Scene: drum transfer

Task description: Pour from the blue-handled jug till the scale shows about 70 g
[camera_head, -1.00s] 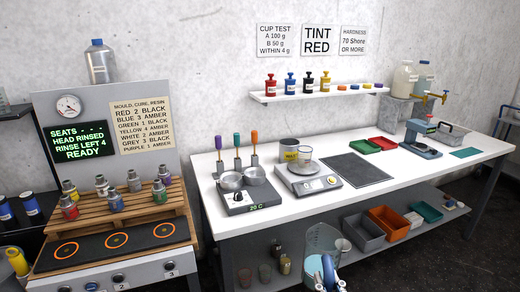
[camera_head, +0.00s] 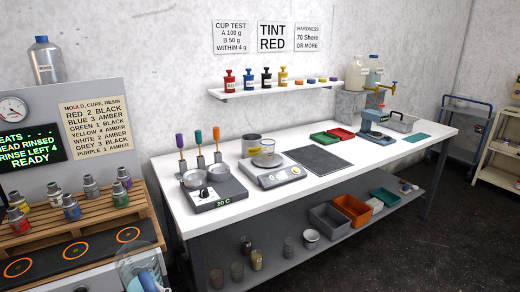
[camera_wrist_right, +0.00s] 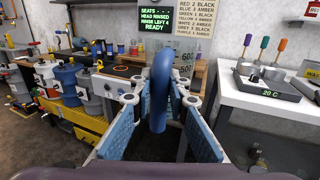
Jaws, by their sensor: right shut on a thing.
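The clear jug (camera_head: 136,262) shows at the bottom left of the head view, cut off by the lower edge. Its blue handle (camera_wrist_right: 158,92) stands upright in the middle of the right wrist view. My right gripper (camera_wrist_right: 160,108) is shut on this handle, its blue pads on either side. The jug's contents are unclear now. The scale (camera_head: 286,174) is on the white table, apart from the jug, with a clear cup (camera_head: 267,158) on its pan. Its display is too small to read. My left gripper is not in view.
A grey heater (camera_head: 215,195) with metal pots is left of the scale. A labelled can (camera_head: 251,145) stands behind it and a dark mat (camera_head: 320,159) lies to its right. The wooden mould station (camera_head: 90,215) is at left. The lower shelf (camera_head: 300,237) holds bins and cups.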

